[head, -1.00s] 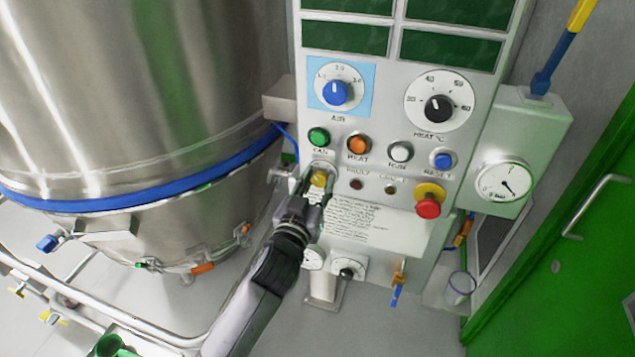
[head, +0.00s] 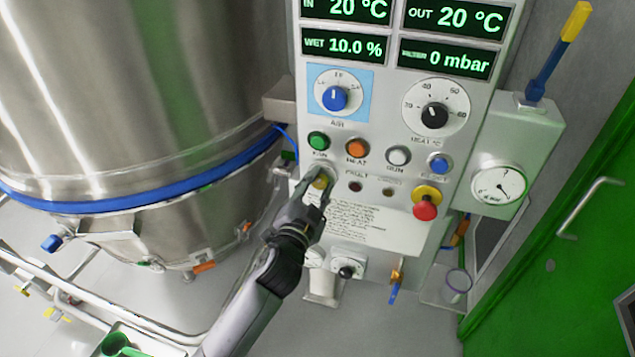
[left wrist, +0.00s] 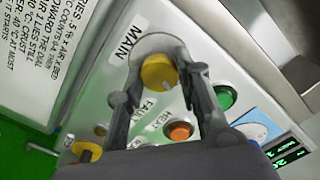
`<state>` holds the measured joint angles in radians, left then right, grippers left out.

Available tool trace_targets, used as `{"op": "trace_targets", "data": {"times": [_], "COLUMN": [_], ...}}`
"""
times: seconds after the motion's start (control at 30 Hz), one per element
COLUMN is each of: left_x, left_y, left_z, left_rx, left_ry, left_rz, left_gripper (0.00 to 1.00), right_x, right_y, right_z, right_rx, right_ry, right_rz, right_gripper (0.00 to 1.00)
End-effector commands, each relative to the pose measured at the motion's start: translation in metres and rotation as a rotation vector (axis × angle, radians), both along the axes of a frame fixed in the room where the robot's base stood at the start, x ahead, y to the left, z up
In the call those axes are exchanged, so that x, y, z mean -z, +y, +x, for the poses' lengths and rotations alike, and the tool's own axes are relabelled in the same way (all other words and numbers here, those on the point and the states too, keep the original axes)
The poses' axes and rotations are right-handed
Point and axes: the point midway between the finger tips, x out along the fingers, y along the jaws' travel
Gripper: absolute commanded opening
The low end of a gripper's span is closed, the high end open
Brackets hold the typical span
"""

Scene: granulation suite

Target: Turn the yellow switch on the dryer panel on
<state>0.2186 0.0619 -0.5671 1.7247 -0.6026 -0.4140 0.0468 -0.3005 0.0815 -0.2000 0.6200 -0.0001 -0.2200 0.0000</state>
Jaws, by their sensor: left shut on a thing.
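The yellow switch (head: 320,181) is a round knob at the lower left of the dryer panel (head: 377,215), below the green button. In the left wrist view the yellow switch (left wrist: 159,72) sits under the label MAIN, between my fingers. My left gripper (head: 318,188) is shut on the yellow switch, with one finger on each side; it fills the lower part of the left wrist view (left wrist: 160,90). The displays (head: 445,57) above are lit and read 20 °C, 10.0 % and 0 mbar. My right gripper is not in view.
Green (head: 319,141), orange (head: 357,147), white (head: 398,155) and blue (head: 438,163) buttons are close above the switch. A red stop button (head: 425,210) on yellow is to the right. A large steel vessel (head: 130,90) stands close on the left. A green door (head: 570,240) is at right.

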Motion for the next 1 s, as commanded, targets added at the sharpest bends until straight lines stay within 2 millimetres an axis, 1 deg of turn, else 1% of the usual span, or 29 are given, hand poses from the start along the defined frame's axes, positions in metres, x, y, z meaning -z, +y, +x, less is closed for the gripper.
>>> {"op": "trace_targets", "data": {"times": [0.2, 0.43, 0.67, 1.0], "left_x": [-0.0008, -0.0002, 0.0000, 0.0001], "left_y": [-0.0007, -0.0009, -0.0008, -0.0008], "left_z": [0.0000, 0.0000, -0.0001, -0.0001], "left_rx": [0.001, 0.001, 0.001, 0.001], "left_ry": [-0.049, -0.083, -0.098, -0.101], "left_rz": [0.150, 0.254, 0.300, 0.309], "left_gripper": [0.03, 0.03, 0.03, 0.03], "right_x": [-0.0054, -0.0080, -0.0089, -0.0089], "right_y": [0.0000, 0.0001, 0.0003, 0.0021], "right_z": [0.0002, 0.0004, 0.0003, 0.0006], "right_rx": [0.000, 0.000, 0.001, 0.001], "right_ry": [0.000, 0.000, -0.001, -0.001], "right_rz": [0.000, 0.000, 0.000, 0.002], "right_gripper": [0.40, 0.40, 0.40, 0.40]}}
